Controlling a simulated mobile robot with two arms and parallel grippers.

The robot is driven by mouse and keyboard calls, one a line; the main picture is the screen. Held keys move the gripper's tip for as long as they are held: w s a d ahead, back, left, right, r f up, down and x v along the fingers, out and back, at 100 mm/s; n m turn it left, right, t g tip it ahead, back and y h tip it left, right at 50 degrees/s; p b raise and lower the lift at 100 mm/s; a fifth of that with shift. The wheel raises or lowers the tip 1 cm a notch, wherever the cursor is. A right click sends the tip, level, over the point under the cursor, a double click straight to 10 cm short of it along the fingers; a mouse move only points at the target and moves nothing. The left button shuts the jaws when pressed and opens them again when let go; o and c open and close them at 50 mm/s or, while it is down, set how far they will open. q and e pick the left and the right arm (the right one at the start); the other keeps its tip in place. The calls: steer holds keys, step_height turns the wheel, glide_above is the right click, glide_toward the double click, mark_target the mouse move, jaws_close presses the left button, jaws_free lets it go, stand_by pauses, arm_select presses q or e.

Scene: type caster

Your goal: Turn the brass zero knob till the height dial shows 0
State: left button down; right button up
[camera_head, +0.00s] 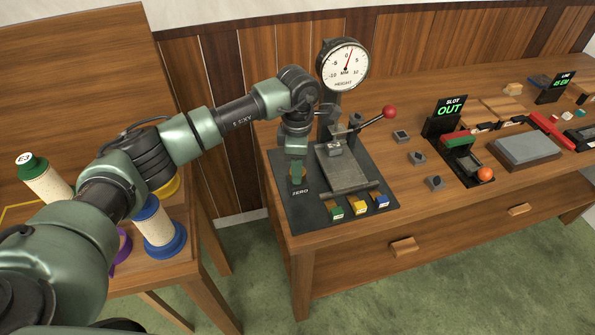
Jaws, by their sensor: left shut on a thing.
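The height dial (343,65) is a round white gauge in a dark rim at the back of the caster. Its red needle points up and leans slightly right, just to the right of the 0 mark. My left gripper (297,180) points down beside the word ZERO at the left of the caster's dark base plate (300,214). It is shut on the brass zero knob, which the fingers hide almost wholly. My right gripper is out of view.
A lever with a red ball (389,112) reaches right from the caster. Green, yellow and blue blocks (359,207) line its front edge. Small dark blocks (417,157) stand to the right, then a SLOT display (449,107) reading OUT. Spools (158,230) stand on the left table.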

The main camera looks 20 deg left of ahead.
arm_select(q)
steer(key=n+b, duration=0.2)
steer(key=n, duration=0.1)
steer(key=shift+n, duration=0.3)
steer(key=shift+r+n+b, duration=0.1)
steer(key=shift+n+b, duration=0.55)
steer(key=shift+n, duration=0.95)
steer(key=c, duration=0.9)
jaws_free()
step_height(320, 180, up, 8)
steer(key=shift+f+b, duration=0.1)
steer(key=shift+b, duration=0.85)
